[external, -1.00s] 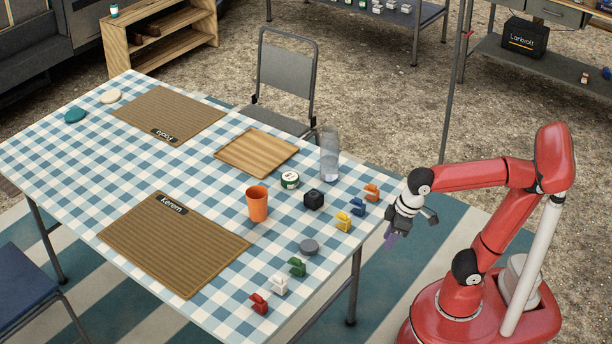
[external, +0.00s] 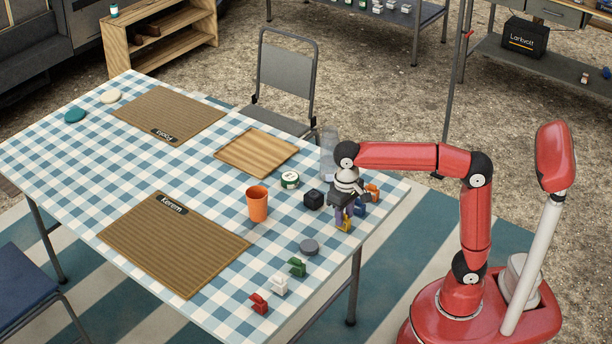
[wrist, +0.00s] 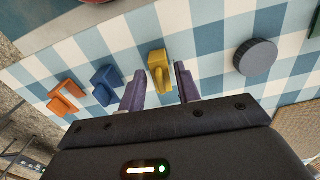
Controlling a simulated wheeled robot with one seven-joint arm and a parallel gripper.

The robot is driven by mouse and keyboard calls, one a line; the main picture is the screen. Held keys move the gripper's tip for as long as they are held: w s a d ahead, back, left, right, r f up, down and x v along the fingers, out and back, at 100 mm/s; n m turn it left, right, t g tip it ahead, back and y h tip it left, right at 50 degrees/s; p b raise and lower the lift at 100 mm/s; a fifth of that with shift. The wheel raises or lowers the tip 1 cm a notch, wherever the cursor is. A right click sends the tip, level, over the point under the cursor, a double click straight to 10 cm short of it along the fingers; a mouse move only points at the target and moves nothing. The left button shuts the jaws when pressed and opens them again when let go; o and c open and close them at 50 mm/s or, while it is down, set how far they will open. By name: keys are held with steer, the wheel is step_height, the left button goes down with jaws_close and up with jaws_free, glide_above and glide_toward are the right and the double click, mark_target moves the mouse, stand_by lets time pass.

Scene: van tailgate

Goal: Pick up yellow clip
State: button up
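The yellow clip (external: 344,224) lies on the checkered tablecloth near the table's right edge. In the wrist view the yellow clip (wrist: 160,72) sits between the two purple fingers of my gripper (wrist: 159,88), with a gap on each side. My gripper (external: 345,217) is open and just above or around the clip, pointing down; the exact height is hard to tell. In the external view the gripper partly hides the clip.
A blue clip (wrist: 106,85) and an orange clip (wrist: 66,97) lie close beside the yellow one. A grey disc (external: 309,247), a black cube (external: 313,199), an orange cup (external: 257,204) and a clear bottle (external: 328,152) stand nearby. Green (external: 297,267), white (external: 279,285) and red (external: 259,303) clips lie nearer the front.

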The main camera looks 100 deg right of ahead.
step_height(320, 180, down, 2)
steer(key=shift+f, duration=0.2)
jaws_close()
